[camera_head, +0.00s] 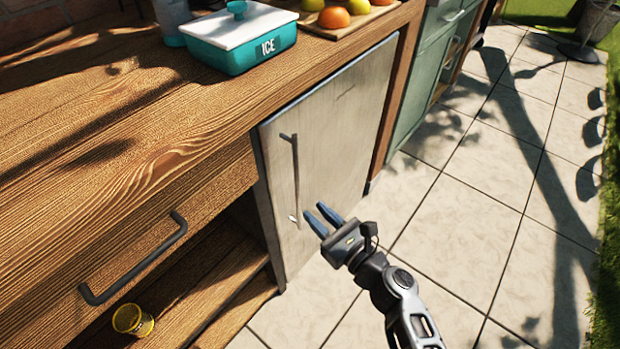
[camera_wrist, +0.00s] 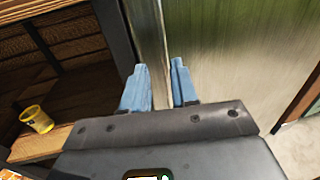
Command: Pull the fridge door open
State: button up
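The fridge door (camera_head: 345,125) is a pale metal panel under the wooden counter and looks closed. Its slim vertical bar handle (camera_head: 296,175) runs down near the door's left edge. My gripper (camera_head: 314,209) is just right of the handle's lower end in the head view, its two blue fingers pointing at the door. In the wrist view my gripper (camera_wrist: 161,78) has a clear gap between its fingers, with the left part of the fridge door (camera_wrist: 220,50) ahead. A pale vertical strip shows above the gap; I cannot tell whether it is the handle or the door's edge. No grip on the handle shows.
A wooden drawer with a dark handle (camera_head: 135,262) and an open shelf with a yellow cup (camera_head: 132,320) lie left of the fridge. A teal ICE box (camera_head: 238,45) and a fruit board (camera_head: 375,14) stand on the counter. The tiled floor (camera_head: 460,225) at right is clear.

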aim_at(299, 191)
jog(key=x, duration=0.2)
jog(key=b+x, duration=0.1)
jog(key=x, duration=0.5)
jog(key=shift+w+r+b, duration=0.3)
jog(key=shift+w, duration=0.05)
grip_shut()
